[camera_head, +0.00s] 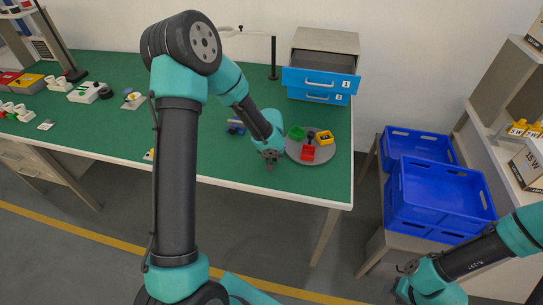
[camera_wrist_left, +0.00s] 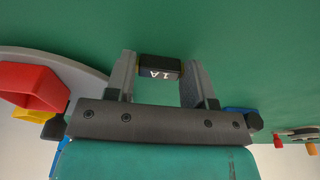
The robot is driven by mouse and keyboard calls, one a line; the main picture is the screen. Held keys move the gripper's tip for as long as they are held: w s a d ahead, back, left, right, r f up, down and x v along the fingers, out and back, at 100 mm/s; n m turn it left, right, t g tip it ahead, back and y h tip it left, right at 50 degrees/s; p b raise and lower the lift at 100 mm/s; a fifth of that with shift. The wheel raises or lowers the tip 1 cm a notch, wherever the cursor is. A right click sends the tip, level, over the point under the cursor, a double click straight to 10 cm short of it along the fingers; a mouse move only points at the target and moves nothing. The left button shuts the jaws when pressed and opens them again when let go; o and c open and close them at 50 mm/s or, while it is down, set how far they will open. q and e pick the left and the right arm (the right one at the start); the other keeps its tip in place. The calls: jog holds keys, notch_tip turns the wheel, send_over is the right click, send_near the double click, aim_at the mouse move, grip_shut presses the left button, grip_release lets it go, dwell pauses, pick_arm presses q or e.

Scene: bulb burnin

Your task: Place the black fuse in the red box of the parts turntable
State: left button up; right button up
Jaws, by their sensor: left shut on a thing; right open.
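The fuse is not distinguishable in the head view. This gripper is over the green table, just left of the parts turntable (camera_head: 328,152), a grey disc. On the disc are the red box (camera_head: 308,154) at the front, a green box (camera_head: 296,132) and a yellow box (camera_head: 324,137). The red box also shows at the left of the wrist view (camera_wrist_left: 30,84). My right gripper (camera_head: 403,287) is open, low at the right, away from the table.
Behind the turntable stands a cabinet with blue drawer fronts (camera_head: 318,82); its top drawer is pulled out. A blue item (camera_head: 235,127) lies left of my left gripper. Blue crates (camera_head: 440,195) stand right of the table. Several small parts lie at the table's left.

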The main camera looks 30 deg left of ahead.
pick_arm(q)
jog(key=shift+f, duration=0.15)
jog(key=o, duration=0.9)
notch_tip(320, 180, up, 12)
jog(key=s, duration=0.1)
jog(key=shift+s+d, duration=0.25)
jog(key=shift+s, duration=0.15)
jog(key=c, duration=0.5)
